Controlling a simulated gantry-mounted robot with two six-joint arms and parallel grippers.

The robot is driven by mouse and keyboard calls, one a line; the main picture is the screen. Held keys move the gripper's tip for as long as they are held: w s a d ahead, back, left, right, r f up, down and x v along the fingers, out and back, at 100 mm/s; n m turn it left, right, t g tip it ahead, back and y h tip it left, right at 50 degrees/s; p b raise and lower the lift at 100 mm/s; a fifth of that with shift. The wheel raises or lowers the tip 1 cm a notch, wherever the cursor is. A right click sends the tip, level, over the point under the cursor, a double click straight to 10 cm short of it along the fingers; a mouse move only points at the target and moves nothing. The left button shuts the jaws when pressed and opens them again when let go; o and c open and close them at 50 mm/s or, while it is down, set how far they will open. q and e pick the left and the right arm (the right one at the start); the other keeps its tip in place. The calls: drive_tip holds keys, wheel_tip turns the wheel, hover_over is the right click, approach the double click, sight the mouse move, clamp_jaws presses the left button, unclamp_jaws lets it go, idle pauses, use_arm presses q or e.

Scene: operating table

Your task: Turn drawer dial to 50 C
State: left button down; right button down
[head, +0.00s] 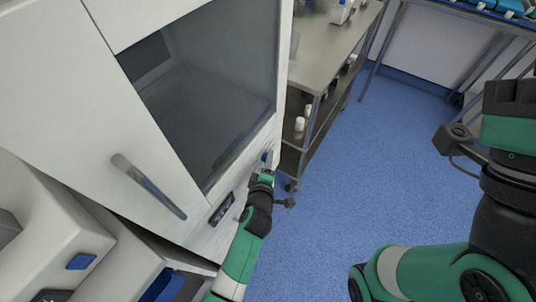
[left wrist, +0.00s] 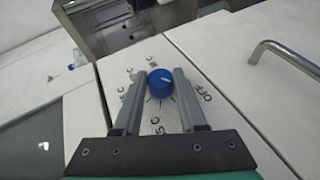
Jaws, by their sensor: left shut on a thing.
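The drawer dial (left wrist: 160,83) is a round blue knob with a pale pointer line, on a white panel with printed temperature marks and OFF. In the left wrist view the two fingers of my left gripper (left wrist: 160,90) stand on either side of the dial and are shut on it. The pointer runs across the knob toward its right edge; the mark it points at cannot be read surely. In the head view my left gripper (head: 265,172) is at the lower right of the white cabinet front, and the dial is mostly hidden there. My right arm shows at the right, but its fingertips are not visible.
The white cabinet (head: 90,130) has a dark glass window (head: 205,105) and a metal handle (head: 148,186). A steel shelf cart (head: 325,55) stands close beside it. Blue floor (head: 340,200) is clear to the right. Another handle (left wrist: 285,55) shows in the left wrist view.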

use_arm(q)
drive_tip(key=shift+w+d+r+m+g+y, duration=0.1)
drive_tip(key=shift+r+m+g+y, duration=0.15)
drive_tip(key=shift+g, duration=0.4)
drive_tip(key=shift+r+m+g+y, duration=0.15)
drive_tip(key=shift+g+y, duration=0.2)
drive_tip(key=shift+g, duration=0.3)
use_arm(e)
drive_tip(key=shift+r, duration=0.5)
use_arm(q)
drive_tip(key=shift+c, duration=2.4)
unclamp_jaws()
drive_tip(key=shift+f, duration=0.15)
use_arm(e)
drive_tip(key=shift+r, duration=0.1)
